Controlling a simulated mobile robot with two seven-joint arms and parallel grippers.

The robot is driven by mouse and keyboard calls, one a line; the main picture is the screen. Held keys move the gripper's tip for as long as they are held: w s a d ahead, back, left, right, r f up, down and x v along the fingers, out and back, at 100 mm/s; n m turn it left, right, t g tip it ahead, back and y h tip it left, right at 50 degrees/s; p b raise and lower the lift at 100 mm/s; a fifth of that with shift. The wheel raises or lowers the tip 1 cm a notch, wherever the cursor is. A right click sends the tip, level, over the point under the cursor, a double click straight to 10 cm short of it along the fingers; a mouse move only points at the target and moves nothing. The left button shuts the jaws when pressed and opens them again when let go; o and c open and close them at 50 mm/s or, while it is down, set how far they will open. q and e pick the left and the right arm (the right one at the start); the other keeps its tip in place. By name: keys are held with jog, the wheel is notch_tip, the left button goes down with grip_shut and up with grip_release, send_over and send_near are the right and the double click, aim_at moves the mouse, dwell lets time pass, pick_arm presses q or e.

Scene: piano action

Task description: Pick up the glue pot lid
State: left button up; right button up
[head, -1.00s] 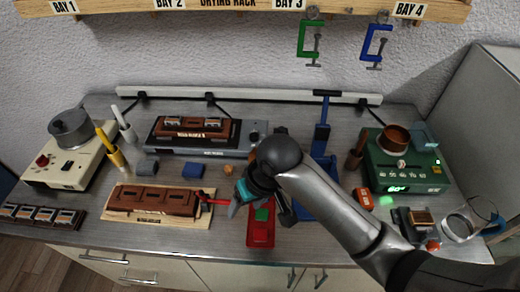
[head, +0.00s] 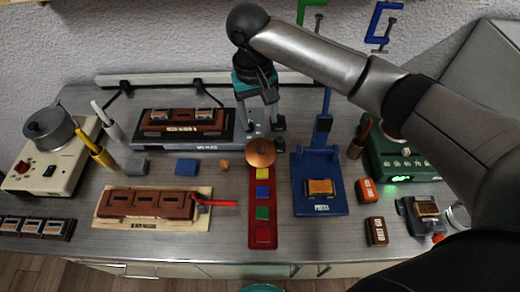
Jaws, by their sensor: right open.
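A round copper lid with a small knob (head: 260,152), which I take for the glue pot lid, lies at the far end of the red strip tray (head: 263,235). My right gripper (head: 262,128) points down just behind the lid, with its two fingers apart and nothing between them. I cannot tell whether a finger touches the lid. The glue pot on the green heater (head: 402,164) at right is mostly hidden by my right arm. My left gripper is not in view.
A blue press (head: 319,176) stands right of the lid. A grey block fixture (head: 215,140) is behind left, and a wooden board with a brown rack (head: 150,222) is front left. Bare bench shows left of the red tray.

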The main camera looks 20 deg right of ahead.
send_over(261, 148)
jog(key=f, duration=0.6)
jog(key=shift+s+a+f+b, duration=0.1)
jog(key=shift+s+f+b, duration=0.2)
jog(key=shift+s, duration=0.1)
jog(key=shift+w+f+b, duration=0.2)
jog(key=shift+f+b, duration=0.05)
jog(key=shift+f, duration=1.2)
jog(key=shift+w+f+b, duration=0.15)
jog(key=shift+f+b, duration=0.05)
jog(key=shift+f, duration=1.25)
grip_shut()
